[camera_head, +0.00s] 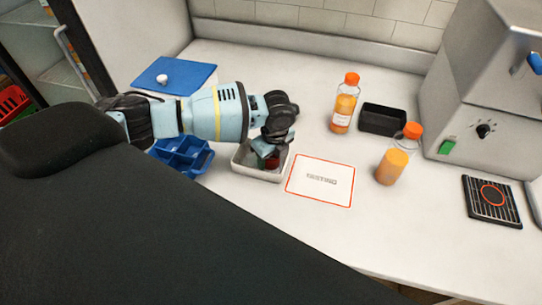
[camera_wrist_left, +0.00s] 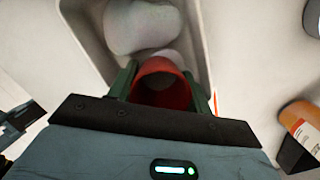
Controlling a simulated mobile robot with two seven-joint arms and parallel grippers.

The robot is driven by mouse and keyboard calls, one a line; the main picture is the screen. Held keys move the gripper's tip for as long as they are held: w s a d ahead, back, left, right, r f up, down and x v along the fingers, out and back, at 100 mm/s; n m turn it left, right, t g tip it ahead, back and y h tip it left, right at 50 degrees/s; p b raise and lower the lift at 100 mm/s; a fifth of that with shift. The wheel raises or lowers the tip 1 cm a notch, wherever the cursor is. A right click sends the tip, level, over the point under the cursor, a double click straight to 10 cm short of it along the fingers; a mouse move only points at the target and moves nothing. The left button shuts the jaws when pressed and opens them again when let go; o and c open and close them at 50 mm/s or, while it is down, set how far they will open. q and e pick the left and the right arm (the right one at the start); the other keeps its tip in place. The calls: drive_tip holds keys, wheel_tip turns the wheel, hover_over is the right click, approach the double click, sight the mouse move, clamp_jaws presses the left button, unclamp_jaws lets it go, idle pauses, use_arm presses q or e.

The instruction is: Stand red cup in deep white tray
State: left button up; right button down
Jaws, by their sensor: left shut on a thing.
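My left gripper (camera_head: 266,156) is shut on the red cup (camera_head: 272,163). The red cup also shows in the left wrist view (camera_wrist_left: 160,88), between the green fingers, its open mouth toward the camera. The deep white tray (camera_head: 255,176) is under the gripper, and the cup is within its outline. The tray's wall also shows in the left wrist view (camera_wrist_left: 203,40). I cannot tell whether the cup touches the tray floor. White rounded items (camera_wrist_left: 140,28) lie in the tray just beyond the cup. My right gripper is not in view.
A blue divided tray (camera_head: 185,155) stands left of the white tray, and a blue board (camera_head: 174,76) lies behind. A white card (camera_head: 320,181) lies to the right.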

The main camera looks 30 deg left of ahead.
use_arm(q)
drive_tip(key=o, duration=0.7)
drive_tip(key=shift+f, duration=0.1)
drive_tip(key=shift+s+d+r+p, duration=0.15)
drive_tip(key=shift+d+r, duration=0.1)
drive_tip(key=shift+r, duration=1.8)
drive_tip(key=shift+d+r+p, duration=0.2)
drive_tip(key=shift+r, duration=1.85)
drive_tip(key=shift+s+d+r+p, duration=0.15)
drive_tip(key=shift+d+r, duration=0.1)
drive_tip(key=shift+r, duration=1.8)
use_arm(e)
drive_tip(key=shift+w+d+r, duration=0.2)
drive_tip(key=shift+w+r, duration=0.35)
use_arm(q)
drive_tip(key=shift+w, duration=0.1)
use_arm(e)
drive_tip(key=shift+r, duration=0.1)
